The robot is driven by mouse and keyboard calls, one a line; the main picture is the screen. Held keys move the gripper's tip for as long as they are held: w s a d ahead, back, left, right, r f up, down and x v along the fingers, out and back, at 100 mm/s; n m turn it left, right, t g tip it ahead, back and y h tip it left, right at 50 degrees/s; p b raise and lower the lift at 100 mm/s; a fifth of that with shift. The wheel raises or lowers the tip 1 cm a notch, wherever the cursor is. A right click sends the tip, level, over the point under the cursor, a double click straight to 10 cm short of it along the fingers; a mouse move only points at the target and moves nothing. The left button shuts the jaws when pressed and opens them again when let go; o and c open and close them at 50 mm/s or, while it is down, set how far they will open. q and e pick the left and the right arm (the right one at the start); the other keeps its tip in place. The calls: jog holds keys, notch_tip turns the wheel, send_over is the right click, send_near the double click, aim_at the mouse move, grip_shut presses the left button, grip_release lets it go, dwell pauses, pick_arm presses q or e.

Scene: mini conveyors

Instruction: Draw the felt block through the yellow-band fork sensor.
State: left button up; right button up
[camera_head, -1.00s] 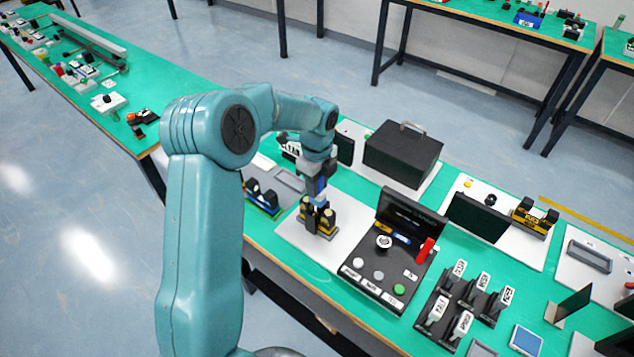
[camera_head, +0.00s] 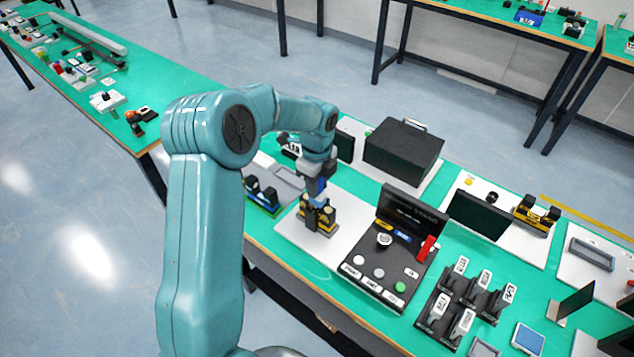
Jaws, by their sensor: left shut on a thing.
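The yellow-band fork sensor (camera_head: 329,226) stands on a white plate near the middle of the table, with two dark posts on a yellow-and-black base. My left gripper (camera_head: 318,199) points down right over it. It is shut on a small blue piece, which looks like the felt block (camera_head: 318,204), at the gap between the posts. The fingers and posts hide most of the block, so its exact depth in the gap cannot be told. My right gripper is not in view.
A similar fork sensor with a blue base (camera_head: 262,195) stands to the left, and another yellow one (camera_head: 537,214) at the right. A dark control box (camera_head: 376,268) with buttons and a raised screen is close on the right. A black box (camera_head: 403,150) stands behind.

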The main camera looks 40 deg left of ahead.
pick_arm(q)
jog(key=shift+f+b, duration=1.65)
jog(key=shift+f, duration=0.8)
jog(key=shift+r, duration=0.1)
jog(key=shift+r, duration=0.1)
jog(key=shift+r+p, duration=2.2)
jog(key=shift+r, duration=0.6)
jog(key=shift+f, duration=0.2)
jog(key=shift+f+b, duration=2)
jog(key=shift+f, duration=0.7)
jog(key=shift+r, duration=0.1)
jog(key=shift+r+p, duration=2.1)
jog(key=shift+r, duration=0.7)
